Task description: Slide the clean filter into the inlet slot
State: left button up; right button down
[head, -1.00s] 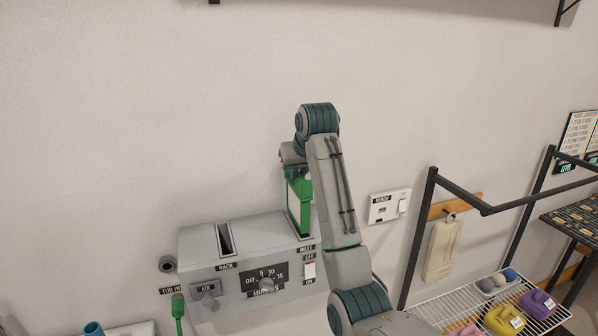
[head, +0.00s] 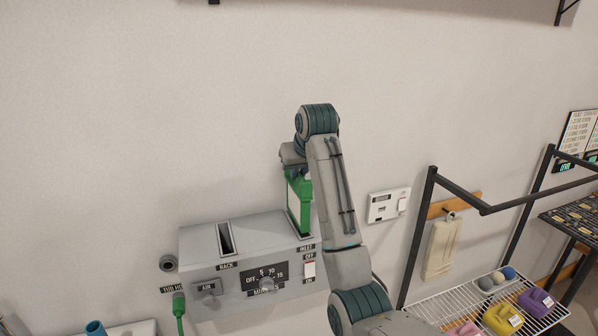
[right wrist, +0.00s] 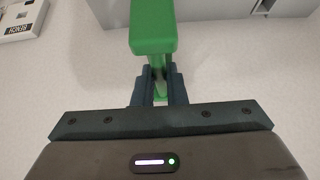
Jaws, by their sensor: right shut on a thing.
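The clean filter (head: 299,203) is a green-framed panel, upright over the right end of the grey machine (head: 200,247). Its lower end is at the inlet slot (head: 306,238), beside the INLET label; the arm partly hides this, and I cannot tell how deep it sits. My right gripper (head: 295,168) is above the filter and shut on its top. In the right wrist view the fingers (right wrist: 158,88) pinch a narrow green part below a green block (right wrist: 154,30). My left gripper is not in view.
A white wall box (head: 389,206) and a wire shelf (head: 440,308) with colored containers stand to the right.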

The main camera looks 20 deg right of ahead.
aim_at(299, 208)
jog(key=shift+f+b, duration=1.2)
jog(key=shift+f, duration=4.3)
jog(key=c, duration=1.4)
grip_release()
